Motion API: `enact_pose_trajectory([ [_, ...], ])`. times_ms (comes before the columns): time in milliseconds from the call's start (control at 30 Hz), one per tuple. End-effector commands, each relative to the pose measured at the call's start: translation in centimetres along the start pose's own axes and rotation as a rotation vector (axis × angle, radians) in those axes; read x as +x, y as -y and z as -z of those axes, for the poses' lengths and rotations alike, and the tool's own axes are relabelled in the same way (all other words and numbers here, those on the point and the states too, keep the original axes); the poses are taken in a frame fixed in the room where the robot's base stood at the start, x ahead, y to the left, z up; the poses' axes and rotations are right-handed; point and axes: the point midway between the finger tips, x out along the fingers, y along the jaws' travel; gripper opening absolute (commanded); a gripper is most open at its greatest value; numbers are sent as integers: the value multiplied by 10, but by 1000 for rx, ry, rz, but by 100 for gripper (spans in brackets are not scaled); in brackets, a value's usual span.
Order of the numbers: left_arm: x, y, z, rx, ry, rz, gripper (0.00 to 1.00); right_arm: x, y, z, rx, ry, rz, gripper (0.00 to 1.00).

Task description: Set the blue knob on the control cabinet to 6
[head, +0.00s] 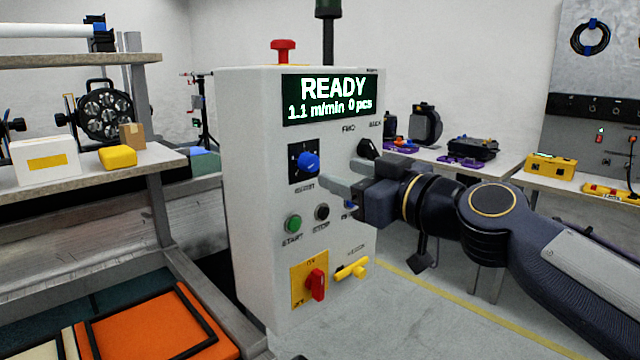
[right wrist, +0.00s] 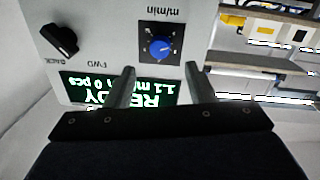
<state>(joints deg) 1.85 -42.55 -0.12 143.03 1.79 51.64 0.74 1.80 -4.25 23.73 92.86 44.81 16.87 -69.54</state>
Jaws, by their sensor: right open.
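The control cabinet (head: 255,200) is a pale box standing in the middle of the head view. Its display (head: 330,97) reads READY, 1.1 m/min, 0 pcs. The blue knob (head: 308,162) sits on a dark square plate below the display. In the right wrist view the blue knob (right wrist: 160,48) appears upside down, beyond and between the fingers, and nothing touches it. Its scale numbers are too small to read. My right gripper (head: 340,188) is open and empty, just right of and below the knob in the head view. My left gripper is not in view.
Near the knob are a black FWD/BACK switch (right wrist: 62,40), a green start button (head: 293,224), a black stop button (head: 322,212), a red switch (head: 316,284) and a yellow handle (head: 351,268). A red mushroom button (head: 283,50) tops the cabinet. A shelf (head: 90,170) stands left.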

Motion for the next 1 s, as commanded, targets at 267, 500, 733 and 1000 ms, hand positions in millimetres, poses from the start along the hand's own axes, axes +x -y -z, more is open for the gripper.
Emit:
enact_pose_trajectory([
  [267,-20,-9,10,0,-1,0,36,45,1,3,4,4,5,49],
  [500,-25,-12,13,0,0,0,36,67,1,1,2,3,3,49],
  [733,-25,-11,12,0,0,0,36,68,0,0,1,3,1,49],
  [1000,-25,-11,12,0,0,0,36,68,0,0,1,3,1,20],
])
